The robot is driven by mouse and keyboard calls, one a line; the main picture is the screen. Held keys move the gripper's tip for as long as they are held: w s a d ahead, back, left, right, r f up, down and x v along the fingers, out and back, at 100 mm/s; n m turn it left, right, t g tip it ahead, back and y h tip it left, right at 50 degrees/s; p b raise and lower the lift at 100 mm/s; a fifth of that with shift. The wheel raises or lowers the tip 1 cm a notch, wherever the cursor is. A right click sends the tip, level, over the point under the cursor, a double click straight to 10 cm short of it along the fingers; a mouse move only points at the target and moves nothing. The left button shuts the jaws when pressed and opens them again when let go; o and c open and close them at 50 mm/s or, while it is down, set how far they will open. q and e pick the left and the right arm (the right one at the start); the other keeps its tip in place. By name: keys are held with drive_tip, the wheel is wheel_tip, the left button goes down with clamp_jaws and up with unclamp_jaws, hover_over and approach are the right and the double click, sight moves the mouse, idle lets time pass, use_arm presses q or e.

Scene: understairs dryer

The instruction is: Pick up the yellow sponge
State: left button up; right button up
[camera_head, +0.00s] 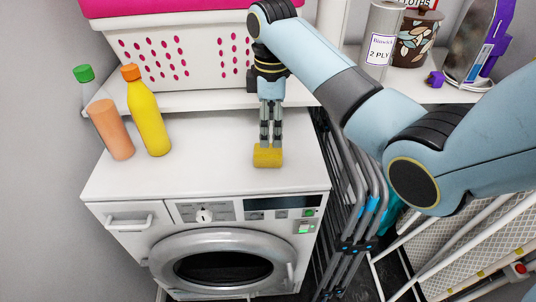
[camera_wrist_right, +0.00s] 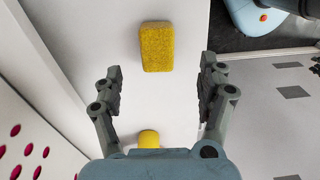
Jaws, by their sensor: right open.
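The yellow sponge (camera_head: 268,156) lies on the white top of the dryer (camera_head: 215,180), near its front right. It is a small rough block, and it also shows in the right wrist view (camera_wrist_right: 156,46). My right gripper (camera_head: 270,142) points down just behind and above the sponge in the head view. In the right wrist view my right gripper (camera_wrist_right: 160,68) is open and empty, its fingers to either side of the sponge's line. The sponge lies beyond the fingertips, with gaps on both sides. My left gripper is not in view.
A yellow bottle (camera_head: 148,115) and an orange cylinder (camera_head: 111,130) stand at the dryer's left. A white basket (camera_head: 190,55) stands behind. Folded metal frames (camera_head: 345,190) stand at the right. A second yellow thing (camera_wrist_right: 149,138) is partly hidden by the gripper. The dryer's middle is clear.

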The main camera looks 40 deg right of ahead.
sight(268, 152)
wheel_tip(268, 152, down, 4)
drive_tip(key=shift+r, duration=0.2)
drive_tip(key=f, duration=0.5)
drive_tip(key=shift+w+a+f, duration=0.15)
drive_tip(key=shift+w, duration=0.2)
drive_tip(key=c, duration=1.1)
